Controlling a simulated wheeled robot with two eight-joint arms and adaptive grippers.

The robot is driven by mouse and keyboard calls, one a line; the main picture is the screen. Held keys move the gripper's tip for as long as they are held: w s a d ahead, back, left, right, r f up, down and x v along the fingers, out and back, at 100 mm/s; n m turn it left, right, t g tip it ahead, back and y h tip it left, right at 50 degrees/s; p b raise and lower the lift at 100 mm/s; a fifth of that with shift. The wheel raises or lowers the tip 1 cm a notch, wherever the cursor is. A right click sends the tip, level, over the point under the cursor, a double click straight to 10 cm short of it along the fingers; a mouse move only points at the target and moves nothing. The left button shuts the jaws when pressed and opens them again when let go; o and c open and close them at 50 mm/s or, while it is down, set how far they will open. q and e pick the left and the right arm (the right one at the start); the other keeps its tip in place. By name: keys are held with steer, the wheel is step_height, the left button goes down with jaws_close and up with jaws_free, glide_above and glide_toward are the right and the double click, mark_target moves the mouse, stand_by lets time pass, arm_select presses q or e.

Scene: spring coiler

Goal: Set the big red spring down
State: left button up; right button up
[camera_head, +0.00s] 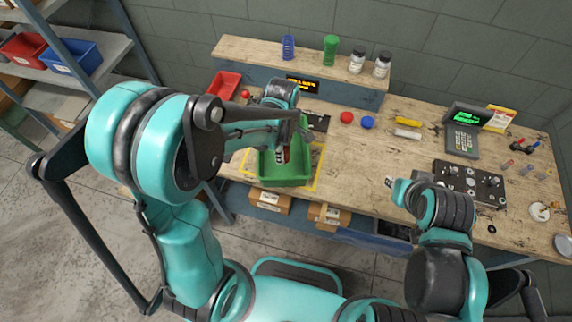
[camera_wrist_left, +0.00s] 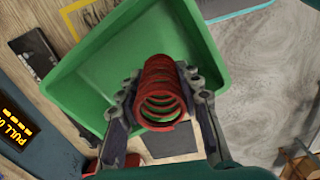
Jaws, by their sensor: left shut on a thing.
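The big red spring (camera_wrist_left: 160,95) is between the fingers of my left gripper (camera_wrist_left: 162,100), which is shut on it. In the left wrist view the spring's coils face the camera, with the green tray (camera_wrist_left: 105,50) behind it. In the head view the spring (camera_head: 282,155) shows as a small red patch over the green tray (camera_head: 285,182), partly hidden by my left gripper (camera_head: 284,148). I cannot tell whether the spring touches the tray floor. My right arm is at the right; its gripper (camera_head: 392,184) is small at the bench's front edge, and its jaws are unclear.
A yellow outline (camera_head: 318,170) surrounds the tray on the wooden bench. A red bin (camera_head: 223,86) stands behind it. A blue spring (camera_head: 288,47) and a green spring (camera_head: 330,50) stand on the raised shelf. A black fixture (camera_head: 470,183) and a keypad device (camera_head: 462,140) are at the right.

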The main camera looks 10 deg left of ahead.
arm_select(q)
step_height(320, 180, down, 4)
steer(key=shift+w+f+b, duration=0.1)
steer(key=shift+w+b, duration=0.05)
steer(key=shift+b, duration=0.3)
step_height(320, 180, down, 3)
steer(key=shift+b, duration=0.5)
steer(key=shift+f, duration=0.4)
steer(key=o, duration=1.3)
steer(key=shift+c, duration=0.2)
